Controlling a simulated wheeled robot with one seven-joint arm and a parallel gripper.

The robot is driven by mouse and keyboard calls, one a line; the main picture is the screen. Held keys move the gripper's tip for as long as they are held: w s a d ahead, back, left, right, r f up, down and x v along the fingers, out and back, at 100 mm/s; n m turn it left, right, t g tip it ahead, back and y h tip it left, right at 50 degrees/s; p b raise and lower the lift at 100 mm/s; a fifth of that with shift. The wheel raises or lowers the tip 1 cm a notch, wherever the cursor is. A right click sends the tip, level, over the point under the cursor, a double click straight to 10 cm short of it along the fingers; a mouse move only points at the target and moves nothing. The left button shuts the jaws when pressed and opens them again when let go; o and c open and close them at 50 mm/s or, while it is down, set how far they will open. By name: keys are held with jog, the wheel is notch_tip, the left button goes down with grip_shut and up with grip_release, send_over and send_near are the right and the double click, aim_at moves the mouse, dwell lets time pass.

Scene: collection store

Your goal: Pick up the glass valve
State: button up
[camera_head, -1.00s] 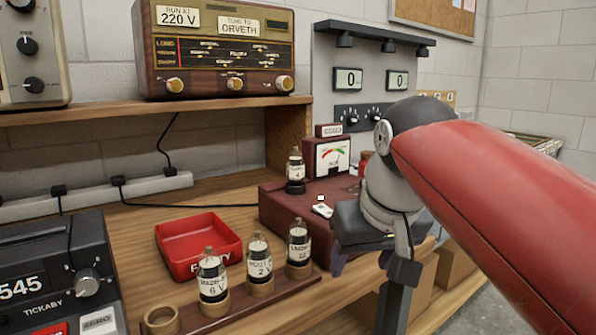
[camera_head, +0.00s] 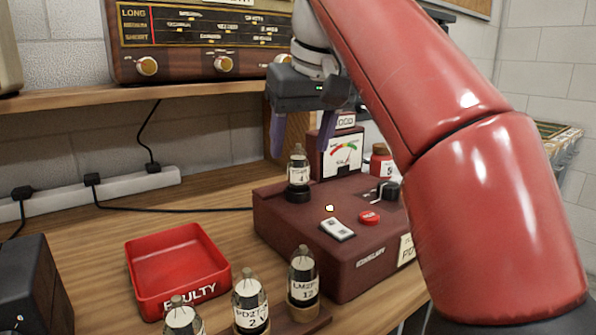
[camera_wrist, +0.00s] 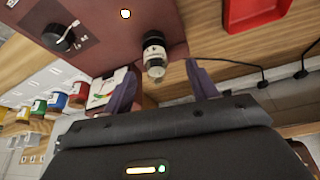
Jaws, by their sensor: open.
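A glass valve with a white label (camera_head: 298,172) stands upright in a dark socket on the left of the maroon tester box (camera_head: 290,225). My gripper (camera_head: 302,140) is open, its two purple fingers pointing down just above and around the valve's top in the head view. In the wrist view the valve (camera_wrist: 154,56) shows between the open fingers (camera_wrist: 160,88), apart from both. More labelled valves, such as the middle one (camera_head: 251,304), stand in a wooden rack at the front.
A red tray marked FAULTY (camera_head: 178,270) lies left of the tester. The meter (camera_head: 343,155) stands close behind the socketed valve. A wooden shelf (camera_head: 200,80) carrying a radio (camera_head: 205,45) is behind my gripper. A black cable crosses the bench.

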aim_at(301, 151)
jog(key=shift+w+d+x, duration=0.1)
jog(key=shift+w+x, duration=0.05)
jog(key=shift+x, duration=0.85)
jog(key=shift+w+d+x, duration=0.1)
jog(key=shift+w+x, duration=0.1)
jog(key=shift+x, duration=0.85)
jog(key=shift+w+x, duration=0.15)
jog(key=shift+x, duration=0.85)
jog(key=shift+r, duration=0.15)
jog(key=shift+c, duration=0.4)
jog(key=c, duration=1)
jog(key=shift+r, duration=0.1)
